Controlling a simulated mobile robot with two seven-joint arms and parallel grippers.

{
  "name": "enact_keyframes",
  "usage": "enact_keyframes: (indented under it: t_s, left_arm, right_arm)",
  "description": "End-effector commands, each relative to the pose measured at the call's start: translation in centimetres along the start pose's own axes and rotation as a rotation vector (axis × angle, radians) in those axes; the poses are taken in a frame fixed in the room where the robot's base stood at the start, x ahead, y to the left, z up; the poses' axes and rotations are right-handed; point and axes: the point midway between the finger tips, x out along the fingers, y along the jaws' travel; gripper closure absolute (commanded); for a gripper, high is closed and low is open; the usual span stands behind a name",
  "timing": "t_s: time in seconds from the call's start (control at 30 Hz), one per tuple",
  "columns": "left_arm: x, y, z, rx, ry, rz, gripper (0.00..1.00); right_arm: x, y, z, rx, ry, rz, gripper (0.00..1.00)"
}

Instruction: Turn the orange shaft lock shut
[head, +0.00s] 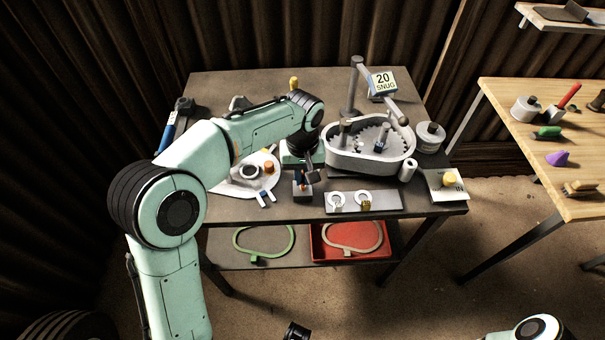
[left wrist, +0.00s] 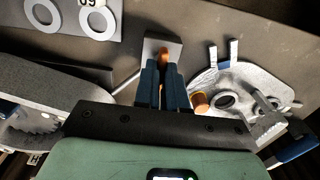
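The orange shaft lock (left wrist: 164,55) stands up from a grey block (left wrist: 154,50) in the left wrist view. In the head view only a small orange bit of it (head: 302,174) shows, with the rest hidden by my gripper. My left gripper (left wrist: 162,70) points down at it, its two blue fingers close together on either side of the orange piece, with hardly any gap seen. In the head view my left gripper (head: 303,180) is at the front middle of the grey table.
A grey oval housing with gears (head: 372,162) stands right of the gripper. A white plate with an orange knob (head: 268,167) lies left. A grey plate with two rings (head: 385,202) is at the front edge. A red tray (head: 318,252) and green ring (head: 288,250) sit on the lower shelf.

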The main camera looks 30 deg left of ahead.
Motion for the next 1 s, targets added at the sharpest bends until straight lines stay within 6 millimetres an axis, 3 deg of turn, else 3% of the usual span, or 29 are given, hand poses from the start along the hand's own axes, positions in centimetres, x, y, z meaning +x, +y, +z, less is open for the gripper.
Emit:
enact_keyframes:
  t_s: [0.47,1.0]
  left_arm:
    - [-0.1,0.0,0.0,0.125,-0.002,-0.001,1.00]
    - [-0.2,0.0,0.0,0.613,-0.001,0.000,1.00]
  right_arm:
    - [-0.8,-0.3,-0.1,-0.001,0.003,-0.001,0.50]
    - [-3.4,-1.4,-0.4,-0.005,0.013,-0.005,0.50]
